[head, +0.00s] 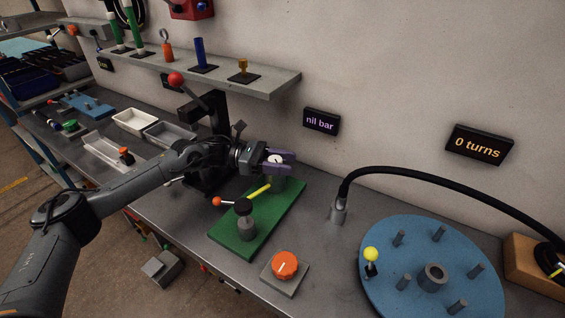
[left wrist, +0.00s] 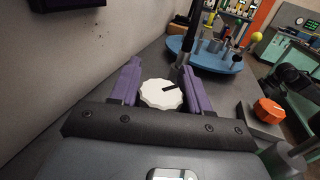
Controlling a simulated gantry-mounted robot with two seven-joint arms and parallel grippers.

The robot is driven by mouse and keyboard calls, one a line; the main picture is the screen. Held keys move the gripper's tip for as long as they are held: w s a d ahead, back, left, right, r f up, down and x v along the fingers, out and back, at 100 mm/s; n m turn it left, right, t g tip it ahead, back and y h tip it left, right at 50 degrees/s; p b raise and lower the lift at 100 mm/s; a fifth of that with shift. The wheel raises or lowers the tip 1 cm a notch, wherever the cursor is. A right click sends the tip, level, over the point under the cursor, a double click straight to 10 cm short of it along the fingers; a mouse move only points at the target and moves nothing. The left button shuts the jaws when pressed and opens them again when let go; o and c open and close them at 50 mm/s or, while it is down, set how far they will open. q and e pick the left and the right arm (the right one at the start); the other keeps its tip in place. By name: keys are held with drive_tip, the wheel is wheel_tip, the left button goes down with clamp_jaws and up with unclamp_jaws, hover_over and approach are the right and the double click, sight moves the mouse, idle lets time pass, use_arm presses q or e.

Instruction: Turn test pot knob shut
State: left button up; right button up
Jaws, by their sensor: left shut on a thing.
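A white scalloped knob (left wrist: 162,94) with a black pointer mark sits between the purple fingers of my left gripper (left wrist: 160,92) in the left wrist view. The fingers are shut on its two sides. In the head view my left gripper (head: 279,161) reaches in from the left, above the back of the green base plate (head: 272,222), with the pale face of the knob (head: 275,159) showing between the fingers. The knob's stem is mostly hidden. My right gripper is not in view.
An orange knob (head: 285,265) on a grey block stands in front of the plate, near a yellow-and-red lever (head: 232,201). A blue disc (head: 390,292) with pegs and a black hose (head: 430,176) lie right. Wall displays read "nil bar" (head: 321,120) and "0 turns" (head: 479,145).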

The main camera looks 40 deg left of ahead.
use_arm(q)
drive_tip(key=o, duration=1)
drive_tip(key=shift+c, duration=0.2)
drive_tip(key=shift+p+v, duration=0.5)
drive_tip(key=shift+v, duration=3.25)
